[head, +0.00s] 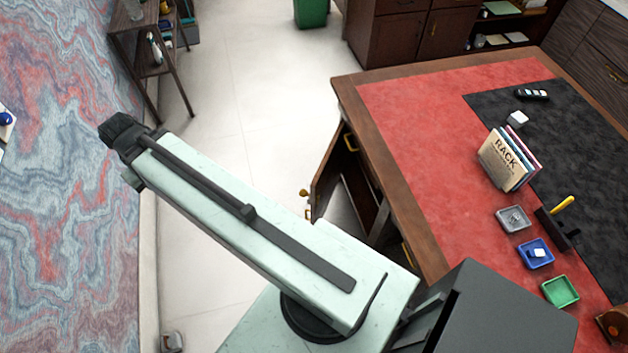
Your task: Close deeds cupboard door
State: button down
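The deeds cupboard door (324,172) is a dark wood panel on the left side of the desk. It stands open, swung out toward the floor at left. A brass knob (304,192) shows near its outer edge. The dark cupboard opening (362,193) shows to the right of the door, under the desk top. My arm crosses the lower left of the view, in front of the floor, with its dark far end at the upper left, well left of the door. I cannot make out any gripper fingers. The door's lower part is partly hidden by my arm.
The desk (395,172) has a red leather top with a black mat (590,140), a book rack (505,160) and small trays. Pale floor (235,110) is clear left of the door. A side table (150,60) and a marbled wall (65,200) stand at left.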

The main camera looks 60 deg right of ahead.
aim_at(324, 183)
jog(key=z, duration=1.7)
jog(key=k, duration=0.65)
jog(key=u, duration=2.05)
jog(key=i, duration=0.5)
jog(key=u, duration=0.05)
